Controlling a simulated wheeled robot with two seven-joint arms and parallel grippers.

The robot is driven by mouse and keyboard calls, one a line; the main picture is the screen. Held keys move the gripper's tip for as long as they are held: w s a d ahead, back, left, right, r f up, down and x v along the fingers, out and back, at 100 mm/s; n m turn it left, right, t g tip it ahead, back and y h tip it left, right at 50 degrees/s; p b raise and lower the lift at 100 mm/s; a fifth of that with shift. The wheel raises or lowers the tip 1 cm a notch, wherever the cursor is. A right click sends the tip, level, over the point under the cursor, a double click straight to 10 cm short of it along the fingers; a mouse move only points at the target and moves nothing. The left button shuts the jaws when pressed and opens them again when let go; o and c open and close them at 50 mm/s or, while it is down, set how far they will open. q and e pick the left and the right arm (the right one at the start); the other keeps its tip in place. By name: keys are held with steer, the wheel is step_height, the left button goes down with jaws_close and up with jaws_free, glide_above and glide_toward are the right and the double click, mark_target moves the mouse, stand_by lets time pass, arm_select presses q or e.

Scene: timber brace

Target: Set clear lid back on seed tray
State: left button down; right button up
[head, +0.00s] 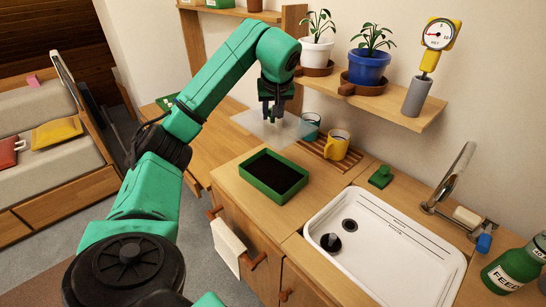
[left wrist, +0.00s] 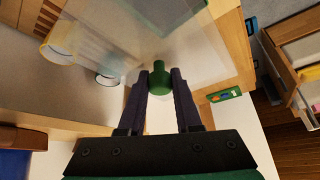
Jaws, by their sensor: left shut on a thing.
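My left gripper (head: 271,115) is shut on the green knob (left wrist: 159,80) of the clear lid. The lid (head: 262,128) is a thin see-through sheet, held raised behind the seed tray, near the mugs; it also spreads across the left wrist view (left wrist: 205,45). The seed tray (head: 261,188) is a green box of dark soil, open on top, on the wooden counter left of the sink. The lid is apart from the tray. My right gripper is not in view.
A teal mug (head: 311,124) and a yellow mug (head: 337,145) stand on a slatted rack (head: 318,155) close right of the lid. A small green item (head: 380,177) lies near the sink (head: 350,267). A shelf (head: 412,118) with potted plants juts out above.

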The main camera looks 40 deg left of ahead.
arm_select(q)
step_height(320, 180, down, 15)
steer(key=shift+b, duration=0.35)
steer(key=shift+f, duration=0.2)
steer(key=shift+f, duration=0.5)
steer(key=c, duration=0.6)
jaws_free()
